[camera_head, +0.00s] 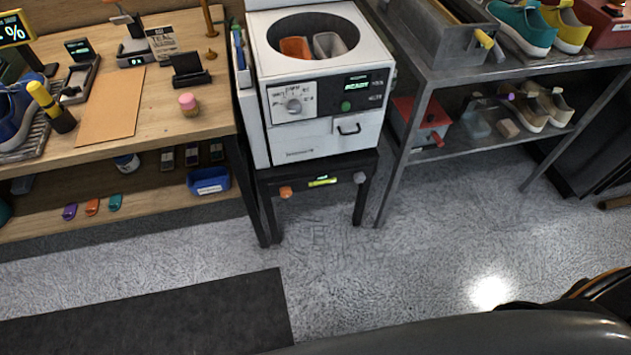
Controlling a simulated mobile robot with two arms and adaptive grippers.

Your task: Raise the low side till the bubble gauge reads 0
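A white top-loading machine (326,142) stands on a black stand (264,205) in the middle of the view. On the stand's front edge is a small yellow-green bubble gauge (323,181); its reading is too small to tell. An orange knob (286,192) sits left of the gauge and a grey knob (360,178) sits right of it. Neither of my grippers is in view.
A wooden workbench (165,110) with a lower shelf stands on the left. A grey metal rack (450,75) with shoes stands on the right. A dark mat (170,318) lies at the lower left. The floor before the stand is clear.

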